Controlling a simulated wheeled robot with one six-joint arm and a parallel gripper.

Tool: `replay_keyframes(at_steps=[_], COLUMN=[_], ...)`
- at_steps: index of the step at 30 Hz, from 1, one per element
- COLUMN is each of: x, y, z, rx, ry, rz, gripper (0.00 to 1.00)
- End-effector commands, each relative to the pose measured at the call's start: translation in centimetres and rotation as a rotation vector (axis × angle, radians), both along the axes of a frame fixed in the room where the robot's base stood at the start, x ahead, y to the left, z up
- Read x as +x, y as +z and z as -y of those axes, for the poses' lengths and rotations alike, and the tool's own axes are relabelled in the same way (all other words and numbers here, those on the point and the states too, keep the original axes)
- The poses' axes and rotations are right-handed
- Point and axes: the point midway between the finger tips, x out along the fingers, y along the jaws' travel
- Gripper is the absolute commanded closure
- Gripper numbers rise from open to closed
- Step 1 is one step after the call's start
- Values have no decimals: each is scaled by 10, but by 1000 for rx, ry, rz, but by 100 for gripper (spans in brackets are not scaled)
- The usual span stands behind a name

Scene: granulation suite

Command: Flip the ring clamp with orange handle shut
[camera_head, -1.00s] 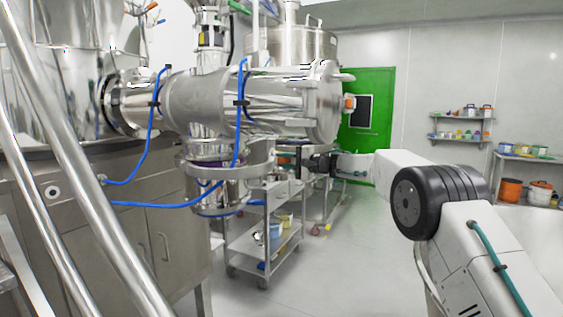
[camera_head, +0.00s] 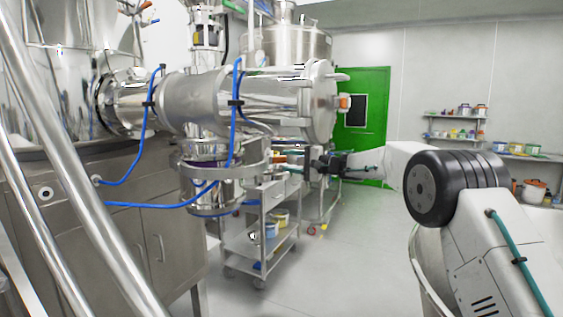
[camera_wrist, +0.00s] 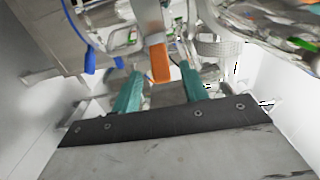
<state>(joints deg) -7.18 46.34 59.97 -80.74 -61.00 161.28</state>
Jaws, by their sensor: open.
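A metal ring clamp (camera_head: 226,171) sits around the lower neck of the steel vessel, below the big horizontal cylinder in the head view. Its orange handle (camera_wrist: 159,62) shows in the wrist view, hanging down toward my fingers. It also seems to show as a small orange spot in the head view (camera_head: 296,152). My gripper (camera_wrist: 160,78) is open, with its two green fingers on either side of the handle's lower end. Whether either finger touches the handle is not clear. In the head view my gripper (camera_head: 292,161) is small, just right of the clamp.
The big horizontal cylinder (camera_head: 262,100) hangs above the clamp, with a blue hose (camera_head: 142,140) looping down beside it. A steel cart (camera_head: 262,240) stands below and behind. Steel rails (camera_head: 75,190) cross the left side. The floor right of the cart is clear.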

Motion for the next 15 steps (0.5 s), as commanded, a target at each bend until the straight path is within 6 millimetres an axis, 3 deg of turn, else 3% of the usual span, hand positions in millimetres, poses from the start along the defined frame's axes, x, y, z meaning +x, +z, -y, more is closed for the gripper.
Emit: replay_keyframes(at_steps=[6,15], x=[-11,-12], y=[0,0], z=[27,30], rx=[1,1], ry=[-2,-1], rz=[0,-1], gripper=[56,56])
